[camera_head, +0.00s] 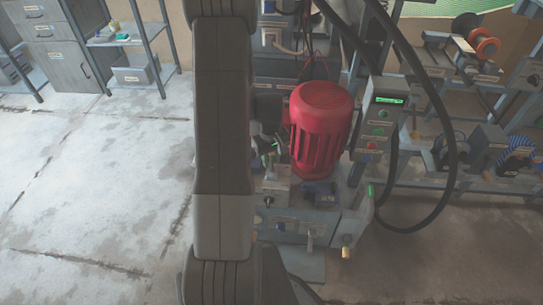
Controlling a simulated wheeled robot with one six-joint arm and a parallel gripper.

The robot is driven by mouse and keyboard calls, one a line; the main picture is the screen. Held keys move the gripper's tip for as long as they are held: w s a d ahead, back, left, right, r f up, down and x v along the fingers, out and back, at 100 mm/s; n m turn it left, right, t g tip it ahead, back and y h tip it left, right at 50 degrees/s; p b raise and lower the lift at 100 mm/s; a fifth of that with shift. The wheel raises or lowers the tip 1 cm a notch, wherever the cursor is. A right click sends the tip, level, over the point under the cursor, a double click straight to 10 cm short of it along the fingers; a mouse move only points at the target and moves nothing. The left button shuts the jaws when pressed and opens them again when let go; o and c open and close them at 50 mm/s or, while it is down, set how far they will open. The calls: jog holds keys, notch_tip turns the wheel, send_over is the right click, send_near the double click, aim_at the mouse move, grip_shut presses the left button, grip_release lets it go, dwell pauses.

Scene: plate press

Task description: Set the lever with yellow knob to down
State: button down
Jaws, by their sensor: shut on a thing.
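The press unit's grey base (330,226) stands right of my arm, with a red ribbed motor (320,125) on top. A small yellowish knob (346,252) shows low at the right front corner of the base, and its lever cannot be clearly made out. A green-tipped part (370,190) stands above it. My gripper (268,142) shows only in part, dark, just right of my arm and left of the motor. It is apart from the yellowish knob in the picture. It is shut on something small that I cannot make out. My arm hides the left part of the unit.
A control box (377,125) with a green display and buttons stands right of the motor. Thick black hoses (440,110) loop beside it. Shelves with spools (487,47) stand at right, a cabinet (66,50) at back left. The pale floor (95,190) at left is clear.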

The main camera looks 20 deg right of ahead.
jog(key=shift+s+a+f+t+h+b, duration=0.1)
jog(key=shift+s+a+f+t+b, duration=0.15)
jog(key=shift+s+b, duration=0.3)
jog(key=shift+s+a+f+t+h+b, duration=0.15)
jog(key=shift+s+a+f+b, duration=0.1)
jog(key=shift+s+b, duration=0.25)
jog(key=shift+s+a+f+t+h+b, duration=0.15)
jog(key=shift+s+a+t+b, duration=0.2)
jog(key=shift+b, duration=0.3)
jog(key=shift+s+d, duration=0.1)
dwell(0.4)
jog(key=c, duration=1.1)
grip_release()
jog(key=shift+c, duration=0.2)
notch_tip(320, 180, up, 14)
jog(key=s+p, duration=0.1)
jog(key=p, duration=0.2)
jog(key=shift+s+a+f, duration=0.15)
jog(key=shift+s+a, duration=0.05)
jog(key=shift+a, duration=0.2)
